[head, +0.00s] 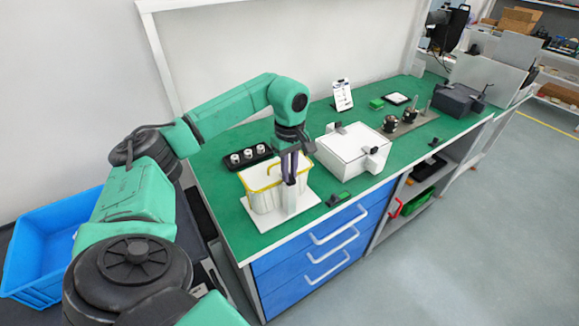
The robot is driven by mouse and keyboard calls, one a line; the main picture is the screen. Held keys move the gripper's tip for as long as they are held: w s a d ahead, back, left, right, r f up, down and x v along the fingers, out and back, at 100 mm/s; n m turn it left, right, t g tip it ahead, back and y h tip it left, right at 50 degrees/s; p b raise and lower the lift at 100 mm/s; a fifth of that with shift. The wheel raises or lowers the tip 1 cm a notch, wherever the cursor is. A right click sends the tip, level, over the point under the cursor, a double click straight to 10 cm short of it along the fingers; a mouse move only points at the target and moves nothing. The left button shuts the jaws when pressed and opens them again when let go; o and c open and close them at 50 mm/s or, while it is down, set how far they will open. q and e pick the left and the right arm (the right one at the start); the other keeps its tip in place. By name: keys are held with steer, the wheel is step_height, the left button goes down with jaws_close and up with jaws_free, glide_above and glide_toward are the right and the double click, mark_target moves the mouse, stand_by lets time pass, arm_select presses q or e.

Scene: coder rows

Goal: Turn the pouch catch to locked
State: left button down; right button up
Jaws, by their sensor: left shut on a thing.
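A white, bag-like pouch with a yellow rim (262,192) stands upright on a white base plate on the green bench. A white post (291,204) rises at its right front side. My left gripper (289,179) points down at the top of this post, beside the pouch, with its dark fingers shut. The catch is too small and too covered by the fingers to make out. Which way it is turned cannot be told. My right gripper is not in view.
A white box with black knobs (345,158) stands right of the pouch. A black tray with white cups (232,161) lies behind it. A small black-and-green item (338,199) lies near the bench's front edge. Blue drawers (312,262) are below; a blue bin (40,287) is at left.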

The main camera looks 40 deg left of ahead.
arm_select(q)
steer(key=shift+r+m, duration=0.15)
steer(key=shift+m, duration=0.25)
steer(key=c, duration=0.8)
jaws_free()
steer(key=shift+c, duration=0.2)
step_height(320, 180, up, 7)
steer(key=shift+w+r+b, duration=0.1)
steer(key=shift+r+b, duration=0.1)
steer(key=shift+b, duration=0.45)
step_height(320, 180, up, 7)
steer(key=p, duration=0.3)
